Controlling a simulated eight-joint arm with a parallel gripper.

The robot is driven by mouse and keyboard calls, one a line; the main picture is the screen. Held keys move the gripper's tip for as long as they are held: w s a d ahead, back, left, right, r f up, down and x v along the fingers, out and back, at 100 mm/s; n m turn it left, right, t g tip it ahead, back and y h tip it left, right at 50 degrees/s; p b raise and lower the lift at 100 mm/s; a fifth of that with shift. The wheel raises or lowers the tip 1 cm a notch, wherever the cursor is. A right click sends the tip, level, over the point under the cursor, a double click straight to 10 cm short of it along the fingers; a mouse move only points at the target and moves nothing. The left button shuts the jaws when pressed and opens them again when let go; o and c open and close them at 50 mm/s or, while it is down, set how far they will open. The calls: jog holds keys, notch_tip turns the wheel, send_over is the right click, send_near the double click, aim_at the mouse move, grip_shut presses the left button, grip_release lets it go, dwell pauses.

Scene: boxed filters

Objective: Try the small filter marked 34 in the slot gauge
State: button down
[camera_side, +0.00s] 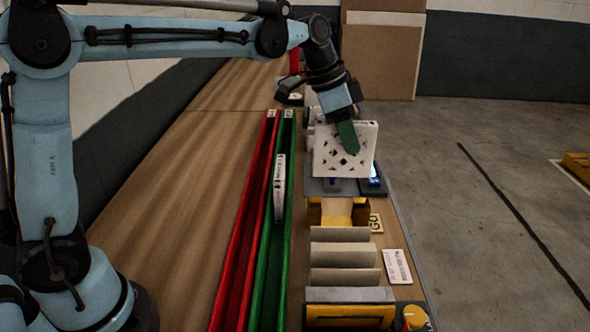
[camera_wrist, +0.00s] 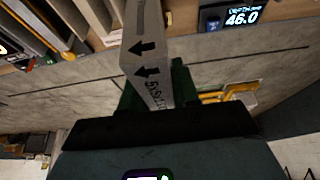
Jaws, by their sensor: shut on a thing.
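My gripper (camera_side: 347,137) is shut on a white filter (camera_side: 330,163) with a pierced lattice face, held upright over a grey plate; I cannot tell if it touches the plate. In the wrist view the green fingers (camera_wrist: 157,92) clasp the filter (camera_wrist: 146,62) from both sides, and its narrow edge shows two black arrows and some lettering. No number 34 can be read on it. A yellow fixture (camera_side: 345,208) with a GO label (camera_side: 376,223) stands nearer the side camera; it looks like the slot gauge. The gripper is beyond it.
A display (camera_wrist: 240,17) reads 46.0 beside the held filter. A green channel (camera_side: 266,265) holds another white filter (camera_side: 279,188); a red channel (camera_side: 234,265) runs alongside. Several brown pieces (camera_side: 342,255), a white card (camera_side: 397,266) and an orange knob (camera_side: 415,316) are in front.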

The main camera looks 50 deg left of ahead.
aim_at(346, 174)
jog(key=shift+f, duration=0.15)
jog(key=shift+f, duration=2.3)
jog(key=shift+f, duration=1.8)
dwell(1.2)
jog(key=shift+r, duration=0.1)
jog(key=shift+r, duration=1.85)
jog(key=shift+r, duration=0.2)
jog(key=shift+r, duration=1.85)
jog(key=shift+f, duration=0.1)
